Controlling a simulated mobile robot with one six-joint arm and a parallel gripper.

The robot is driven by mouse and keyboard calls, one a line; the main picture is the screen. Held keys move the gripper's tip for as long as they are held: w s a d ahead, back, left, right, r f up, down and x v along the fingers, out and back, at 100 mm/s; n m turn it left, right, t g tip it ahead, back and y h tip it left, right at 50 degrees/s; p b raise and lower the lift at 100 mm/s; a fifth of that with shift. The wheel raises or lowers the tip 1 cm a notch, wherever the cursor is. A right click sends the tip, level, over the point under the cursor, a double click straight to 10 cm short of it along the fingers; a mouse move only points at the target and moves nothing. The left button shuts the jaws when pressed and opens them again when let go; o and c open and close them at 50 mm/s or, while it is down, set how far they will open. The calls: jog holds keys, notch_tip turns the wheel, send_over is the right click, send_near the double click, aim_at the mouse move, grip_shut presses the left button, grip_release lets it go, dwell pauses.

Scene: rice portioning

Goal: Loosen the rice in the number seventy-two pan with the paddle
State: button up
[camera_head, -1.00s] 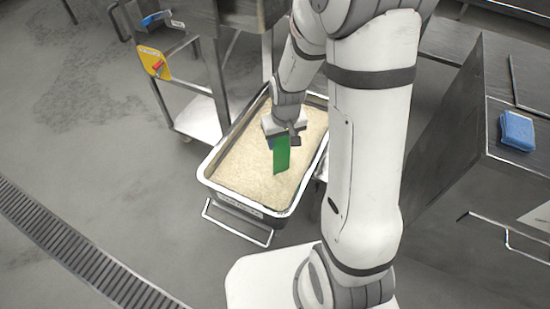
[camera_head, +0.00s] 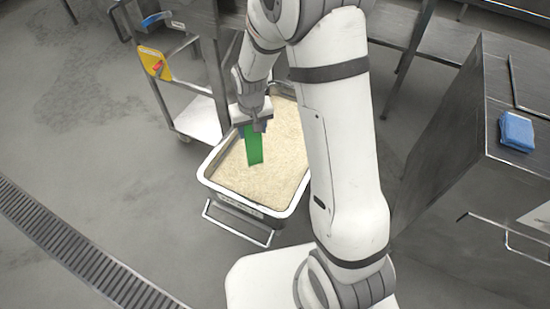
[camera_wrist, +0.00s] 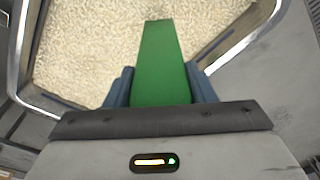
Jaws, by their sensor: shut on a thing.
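The pan (camera_head: 243,205) is a deep steel tray full of pale rice (camera_head: 270,170), on the floor-level stand in front of me. A label on its front wall is too small to read. The green paddle (camera_head: 254,148) points down into the pan, its lower end at the rice near the left side. My gripper (camera_head: 252,126) is shut on the paddle's upper part, above the rice. In the wrist view the paddle (camera_wrist: 162,65) runs out between the blue fingers over the rice (camera_wrist: 95,40). Whether its tip is under the surface I cannot tell. My arm hides the pan's right side.
A steel cart (camera_head: 200,120) with a yellow panel (camera_head: 154,63) stands behind and left of the pan. A steel counter (camera_head: 480,150) with a blue cloth (camera_head: 517,131) is at the right. A floor drain (camera_head: 75,250) crosses the open floor at the left.

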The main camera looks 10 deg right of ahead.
jog(key=shift+s+d+b, duration=0.2)
jog(key=shift+s+b, duration=0.25)
jog(key=shift+s, duration=2.2)
notch_tip(320, 180, up, 16)
jog(key=p, duration=1.1)
jog(key=shift+f, duration=0.15)
